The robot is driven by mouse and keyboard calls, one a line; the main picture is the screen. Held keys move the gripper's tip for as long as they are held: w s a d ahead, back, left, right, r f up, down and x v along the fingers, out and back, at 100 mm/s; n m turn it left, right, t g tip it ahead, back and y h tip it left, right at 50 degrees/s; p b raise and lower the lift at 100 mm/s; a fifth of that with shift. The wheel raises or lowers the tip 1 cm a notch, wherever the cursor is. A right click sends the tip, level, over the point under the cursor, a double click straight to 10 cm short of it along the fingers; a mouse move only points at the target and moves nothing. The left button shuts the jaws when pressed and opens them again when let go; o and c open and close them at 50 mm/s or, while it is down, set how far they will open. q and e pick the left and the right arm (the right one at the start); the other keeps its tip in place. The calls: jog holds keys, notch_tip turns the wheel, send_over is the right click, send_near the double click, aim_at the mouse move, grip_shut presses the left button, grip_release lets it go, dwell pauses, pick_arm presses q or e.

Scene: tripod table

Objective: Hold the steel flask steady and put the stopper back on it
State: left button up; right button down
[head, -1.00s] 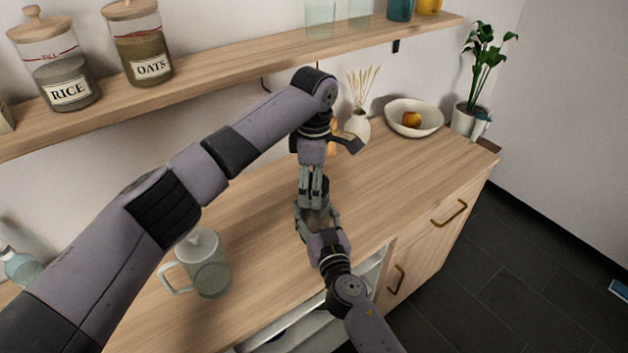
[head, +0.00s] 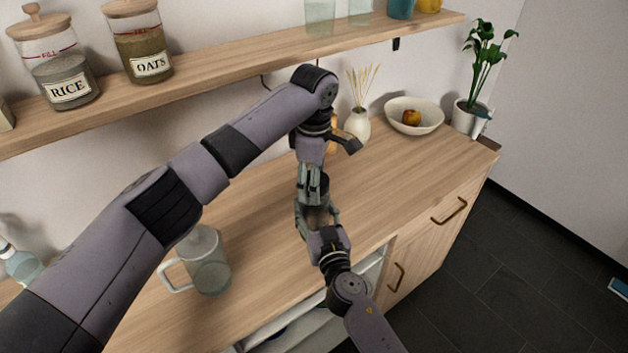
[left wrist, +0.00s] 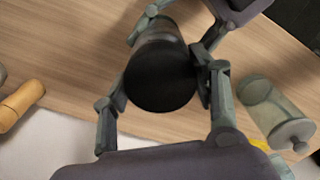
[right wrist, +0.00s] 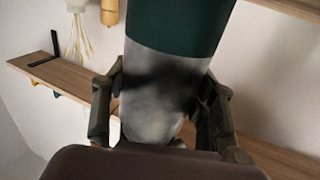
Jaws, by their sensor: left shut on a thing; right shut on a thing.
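The steel flask (head: 318,215) stands over the wooden counter, with my right gripper (head: 317,210) shut around its grey body from the front. In the right wrist view the flask (right wrist: 150,115) has a dark smudge-like band between the fingers and a dark green part above. The dark stopper (head: 322,187) is between the fingers of my left gripper (head: 311,198), which reaches down from above and is shut on it. In the left wrist view the stopper's round black top (left wrist: 162,78) hides most of the flask. I cannot tell whether the stopper touches the flask's mouth.
A lidded glass jug (head: 208,265) stands left on the counter. A vase (head: 358,126), a white bowl (head: 425,122) with fruit and a potted plant (head: 484,65) stand at the back right. A shelf (head: 220,75) with jars runs above. The counter right of the grippers is clear.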

pick_arm(q)
jog(key=m, duration=0.5)
jog(key=shift+m, duration=0.4)
jog(key=m, duration=0.5)
jog(key=shift+m, duration=0.3)
jog(key=m, duration=0.5)
jog(key=shift+f+m, duration=0.1)
jog(key=shift+m, duration=0.3)
jog(key=m, duration=0.5)
jog(key=shift+m, duration=0.3)
jog(key=m, duration=0.5)
jog(key=shift+m, duration=0.4)
jog(key=m, duration=0.3)
jog(key=shift+m, duration=0.4)
jog(key=m, duration=0.5)
jog(key=shift+m, duration=0.4)
jog(key=m, duration=0.5)
jog(key=o, duration=1.4)
